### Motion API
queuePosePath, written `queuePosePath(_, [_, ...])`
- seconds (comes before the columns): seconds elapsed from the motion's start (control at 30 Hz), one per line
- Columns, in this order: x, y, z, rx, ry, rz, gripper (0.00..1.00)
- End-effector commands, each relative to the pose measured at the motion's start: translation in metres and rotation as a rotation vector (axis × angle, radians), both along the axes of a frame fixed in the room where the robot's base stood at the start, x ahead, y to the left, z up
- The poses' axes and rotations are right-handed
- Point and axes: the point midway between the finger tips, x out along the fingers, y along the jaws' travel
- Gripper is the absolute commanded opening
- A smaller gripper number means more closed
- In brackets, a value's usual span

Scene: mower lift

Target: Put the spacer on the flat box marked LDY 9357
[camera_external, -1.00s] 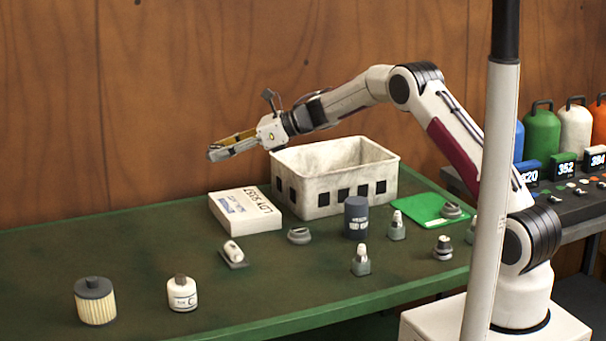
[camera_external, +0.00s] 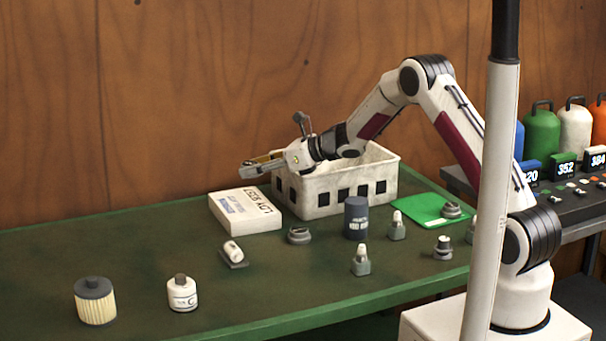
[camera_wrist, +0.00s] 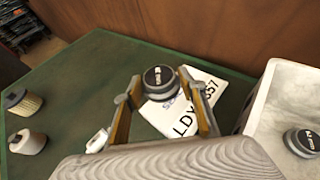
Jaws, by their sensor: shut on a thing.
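My gripper (camera_external: 252,166) is shut on the spacer, a dark round piece with small white lettering on its top. The spacer (camera_wrist: 160,80) sits between the two fingertips in the wrist view; in the external view I cannot make it out clearly. The flat white box marked LDY 9357 (camera_external: 243,213) lies on the green table. It also shows in the wrist view (camera_wrist: 185,122), partly hidden behind the spacer and a finger. My gripper is in the air above the box's far right side, apart from it.
A white crate (camera_external: 328,203) stands right of the box; a dark round piece (camera_wrist: 302,141) lies inside it. A dark blue can (camera_external: 356,218), a grey round piece (camera_external: 299,236) and a small white-and-grey part (camera_external: 233,252) stand in front.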

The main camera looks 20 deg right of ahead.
Motion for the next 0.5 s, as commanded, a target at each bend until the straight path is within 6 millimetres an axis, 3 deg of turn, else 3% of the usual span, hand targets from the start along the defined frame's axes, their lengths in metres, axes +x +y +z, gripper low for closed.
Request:
queuePosePath(0.27, [0.0,0.0,-0.001,0.001,0.0,0.001,0.14])
queuePosePath(0.5, [0.0,0.0,-0.023,0.0,0.002,0.001,0.14])
